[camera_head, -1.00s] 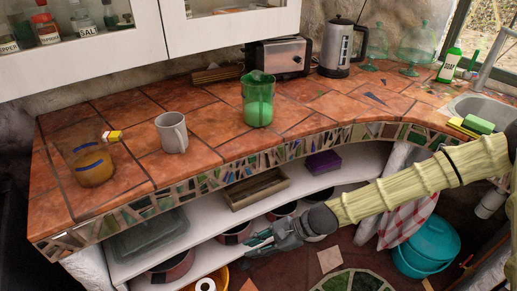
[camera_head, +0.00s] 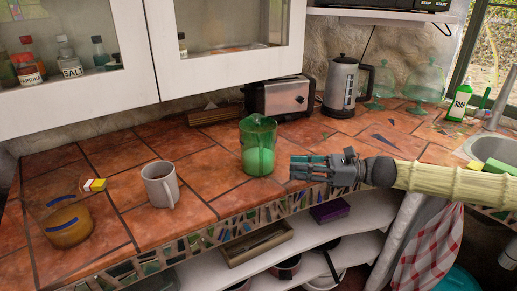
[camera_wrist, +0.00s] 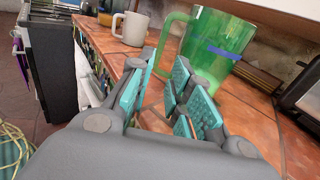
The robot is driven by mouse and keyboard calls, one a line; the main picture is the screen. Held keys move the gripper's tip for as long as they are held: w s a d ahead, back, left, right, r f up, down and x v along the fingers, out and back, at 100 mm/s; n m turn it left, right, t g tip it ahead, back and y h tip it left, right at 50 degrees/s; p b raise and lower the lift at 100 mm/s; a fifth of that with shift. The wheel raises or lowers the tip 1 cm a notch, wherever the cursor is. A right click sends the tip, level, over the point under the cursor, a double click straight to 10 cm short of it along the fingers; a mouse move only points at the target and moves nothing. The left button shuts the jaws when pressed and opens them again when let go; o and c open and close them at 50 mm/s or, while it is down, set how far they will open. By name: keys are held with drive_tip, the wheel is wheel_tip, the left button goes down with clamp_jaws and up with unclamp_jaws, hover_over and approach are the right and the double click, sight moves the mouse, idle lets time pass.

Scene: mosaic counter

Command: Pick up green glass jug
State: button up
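The green glass jug (camera_head: 258,150) stands upright on the tiled counter, in front of the toaster. It looks translucent, with paler green in its lower part. My gripper (camera_head: 300,167) is just to the right of the jug at about its lower height, pointing left toward it. In the wrist view the jug (camera_wrist: 212,45) is ahead of the fingers, its handle on the left side. My gripper (camera_wrist: 160,95) shows its teal finger pads spread apart with nothing between them. The fingers partly cover the jug's lower part in the wrist view.
A grey mug (camera_head: 160,186) stands left of the jug. A toaster (camera_head: 278,97) and a kettle (camera_head: 343,85) stand behind. The counter's mosaic front edge (camera_head: 250,217) runs below the jug and mug.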

sight(261, 174)
drive_tip(key=shift+w+a+f+p, duration=0.1)
drive_tip(key=shift+w+a+p, duration=0.1)
drive_tip(key=shift+a, duration=2.45)
drive_tip(key=shift+w+a+f+p, duration=0.1)
drive_tip(key=shift+w+a, duration=0.1)
drive_tip(key=shift+a, duration=2.4)
clamp_jaws()
drive_tip(key=shift+r, duration=0.15)
